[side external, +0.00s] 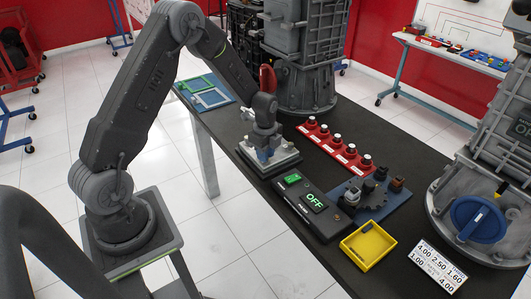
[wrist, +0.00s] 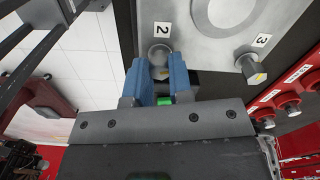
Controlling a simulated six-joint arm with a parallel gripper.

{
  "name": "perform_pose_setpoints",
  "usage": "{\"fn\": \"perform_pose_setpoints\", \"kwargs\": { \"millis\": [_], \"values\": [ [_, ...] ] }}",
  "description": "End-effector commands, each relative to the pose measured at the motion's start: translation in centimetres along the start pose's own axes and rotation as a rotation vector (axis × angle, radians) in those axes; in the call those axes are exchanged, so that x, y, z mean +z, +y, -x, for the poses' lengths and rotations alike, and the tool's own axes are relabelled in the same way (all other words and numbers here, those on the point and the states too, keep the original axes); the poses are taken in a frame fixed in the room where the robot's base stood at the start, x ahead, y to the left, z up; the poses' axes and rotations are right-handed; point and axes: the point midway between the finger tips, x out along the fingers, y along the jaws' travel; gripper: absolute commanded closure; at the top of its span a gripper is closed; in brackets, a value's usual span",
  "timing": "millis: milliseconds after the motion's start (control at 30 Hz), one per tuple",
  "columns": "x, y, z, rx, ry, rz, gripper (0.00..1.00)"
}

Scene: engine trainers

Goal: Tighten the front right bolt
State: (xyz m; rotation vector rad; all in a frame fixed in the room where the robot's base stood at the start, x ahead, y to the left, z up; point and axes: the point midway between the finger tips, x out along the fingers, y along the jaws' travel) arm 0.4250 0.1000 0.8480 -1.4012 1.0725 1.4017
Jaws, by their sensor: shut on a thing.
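A grey metal plate (side external: 284,161) lies on the dark bench, and its corner fills the top of the wrist view (wrist: 208,62). It carries a round raised centre and bolts with number tags. The bolt tagged 2 (wrist: 160,51) is between my blue fingertips. The bolt tagged 3 (wrist: 250,66) stands free to the right, its head raised above the plate. My gripper (wrist: 160,66) points down at the plate and is shut on the bolt tagged 2. In the side view my gripper (side external: 267,154) hides much of the plate and its bolts.
A black control box (side external: 308,207) reading OFF stands close to the plate. A red strip of several knobs (side external: 335,149), a blue board (side external: 378,202) with a gear, and a yellow tray (side external: 368,246) lie further right. Large engine housings stand behind and at right.

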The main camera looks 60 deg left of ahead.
Motion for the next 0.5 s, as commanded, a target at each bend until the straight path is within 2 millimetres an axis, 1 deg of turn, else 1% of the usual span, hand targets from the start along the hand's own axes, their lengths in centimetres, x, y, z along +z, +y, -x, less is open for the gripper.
{"fn": "perform_pose_setpoints", "kwargs": {
  "millis": [200,500],
  "values": [
    [0.08,0.02,0.03,0.001,-0.001,-0.146,1.0],
    [0.09,0.01,0.03,0.0,-0.001,-0.256,1.0]
  ]
}}
